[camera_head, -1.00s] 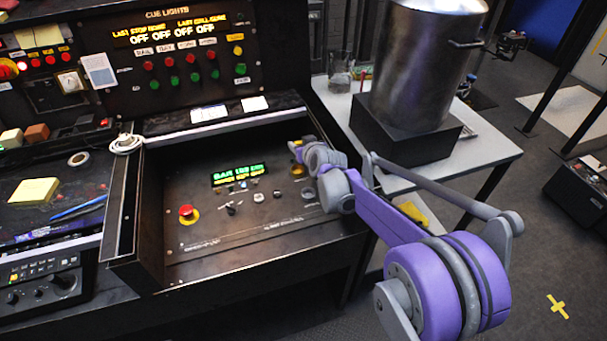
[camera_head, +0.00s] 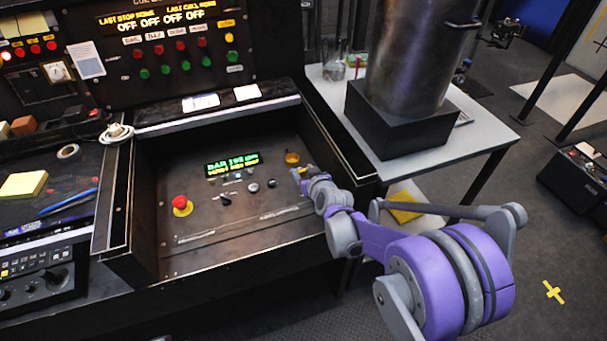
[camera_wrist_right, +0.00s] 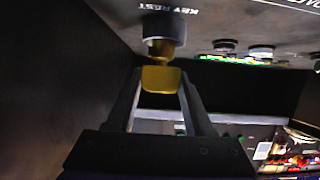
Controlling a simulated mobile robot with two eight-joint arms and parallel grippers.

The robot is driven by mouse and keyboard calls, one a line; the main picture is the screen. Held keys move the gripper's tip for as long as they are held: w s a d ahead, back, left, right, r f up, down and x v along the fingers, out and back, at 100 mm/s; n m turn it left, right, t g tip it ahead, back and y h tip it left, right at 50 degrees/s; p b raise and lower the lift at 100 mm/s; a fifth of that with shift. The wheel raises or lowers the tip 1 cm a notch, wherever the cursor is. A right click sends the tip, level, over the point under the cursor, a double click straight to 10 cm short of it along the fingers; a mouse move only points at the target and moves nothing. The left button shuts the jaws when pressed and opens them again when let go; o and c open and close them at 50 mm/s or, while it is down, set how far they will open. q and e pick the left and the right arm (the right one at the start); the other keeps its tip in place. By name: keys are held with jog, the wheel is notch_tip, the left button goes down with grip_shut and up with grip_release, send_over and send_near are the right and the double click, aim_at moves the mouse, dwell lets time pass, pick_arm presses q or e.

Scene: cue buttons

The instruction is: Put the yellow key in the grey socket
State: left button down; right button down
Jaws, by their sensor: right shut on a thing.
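The yellow key (camera_wrist_right: 160,79) is between the fingertips of my right gripper (camera_wrist_right: 161,88) in the right wrist view, with its flat head towards me. I cannot tell how far the key is in, or whether this is the grey socket. In the head view my right gripper (camera_head: 299,174) is low over the right part of the recessed panel and covers what lies under it. My left gripper is not in view.
An amber round fitting (camera_head: 292,158) is just beyond the gripper. Left of it on the panel (camera_head: 240,215) are a lit display (camera_head: 232,164), several knobs and a red button (camera_head: 181,204). The recess walls rise around.

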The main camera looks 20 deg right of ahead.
jog(key=shift+f, duration=0.25)
jog(key=shift+f, duration=0.1)
jog(key=shift+f, duration=0.15)
jog(key=shift+c, duration=1.4)
grip_release()
